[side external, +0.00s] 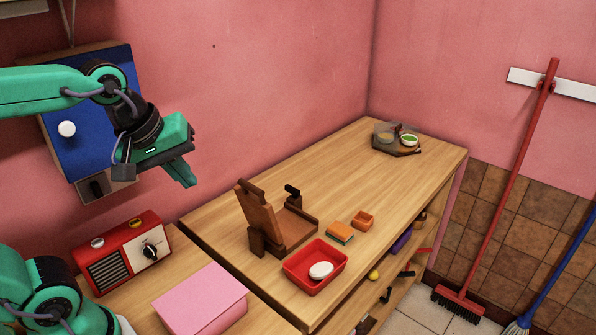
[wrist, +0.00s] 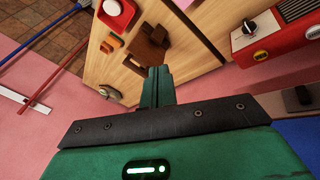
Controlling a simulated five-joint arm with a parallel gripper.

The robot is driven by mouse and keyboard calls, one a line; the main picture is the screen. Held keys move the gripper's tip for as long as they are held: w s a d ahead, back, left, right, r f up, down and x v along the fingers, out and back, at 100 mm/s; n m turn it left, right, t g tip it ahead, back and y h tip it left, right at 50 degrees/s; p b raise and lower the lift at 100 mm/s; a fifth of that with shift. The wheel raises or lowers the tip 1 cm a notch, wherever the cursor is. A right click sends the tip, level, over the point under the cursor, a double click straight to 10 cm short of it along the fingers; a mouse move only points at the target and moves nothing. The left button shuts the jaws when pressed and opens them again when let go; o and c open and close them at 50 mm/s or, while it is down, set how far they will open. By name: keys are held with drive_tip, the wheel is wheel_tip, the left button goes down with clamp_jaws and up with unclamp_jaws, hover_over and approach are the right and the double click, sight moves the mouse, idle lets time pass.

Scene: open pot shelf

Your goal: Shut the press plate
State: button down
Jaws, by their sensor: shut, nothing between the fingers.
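The wooden press (side external: 285,228) stands on the wooden worktop, left of its middle. Its press plate (side external: 259,215) is raised, tilted up steeply from the base and leaning back a little. A small dark block (side external: 292,191) stands at the far edge of the base. The press also shows in the wrist view (wrist: 147,46), just beyond my fingertips and partly behind them. My gripper (side external: 188,180) is shut and empty, in the air up and to the left of the press, apart from it. Its green fingers show in the wrist view (wrist: 158,72).
A red tray (side external: 336,275) with a white oval thing lies in front of the press. An orange-topped block (side external: 340,233) and small orange box (side external: 363,220) lie to its right. A red radio (side external: 122,255), pink box (side external: 203,300) and blue cabinet (side external: 85,140) are at left. The worktop's far part is mostly clear.

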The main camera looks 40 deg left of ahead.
drive_tip(key=shift+w+d+r+n, duration=0.15)
drive_tip(key=shift+w+r+n, duration=0.25)
drive_tip(key=shift+n, duration=0.85)
drive_tip(key=shift+w+d+r+n, duration=0.15)
drive_tip(key=shift+w+n, duration=0.3)
drive_tip(key=shift+n, duration=0.75)
drive_tip(key=shift+w+d+r+n, duration=0.15)
drive_tip(key=shift+w+r+n, duration=0.25)
drive_tip(key=shift+n, duration=0.85)
drive_tip(key=shift+w+f, duration=0.1)
drive_tip(key=shift+f, duration=0.15)
drive_tip(key=w+f, duration=0.7)
drive_tip(key=f, duration=0.1)
drive_tip(key=shift+w+f, duration=0.4)
drive_tip(key=shift+w+g, duration=0.1)
drive_tip(key=shift+g, duration=0.2)
